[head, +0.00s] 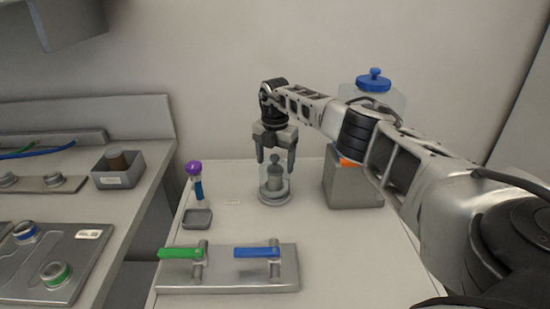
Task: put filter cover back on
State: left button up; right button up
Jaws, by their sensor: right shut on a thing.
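The filter cover looks like a clear cylinder (288,190) standing around a grey filter body with a round knob (276,160) on a low round base (274,200), on the white table. My right gripper (276,165) points straight down over it. Its two fingers stand apart on either side of the knob, at about the clear cylinder's width, and are shut on the cover. The cover's upper edge is hard to make out, and I cannot tell whether it is fully seated on the base. My left gripper is not in view.
A purple-topped stand (194,168) with a small grey tray (197,219) is left of the filter. A panel (228,280) with green and blue handles lies in front. A grey box (350,190) stands right, under my arm. The left bench holds a grey bin (118,177).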

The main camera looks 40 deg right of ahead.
jog(key=shift+s+f, duration=0.15)
jog(key=shift+s, duration=0.1)
jog(key=o, duration=2.1)
jog(key=shift+o, duration=0.2)
jog(key=shift+w+r, duration=0.1)
jog(key=shift+r, duration=0.1)
jog(key=shift+r+p, duration=1.7)
jog(key=shift+r, duration=1.8)
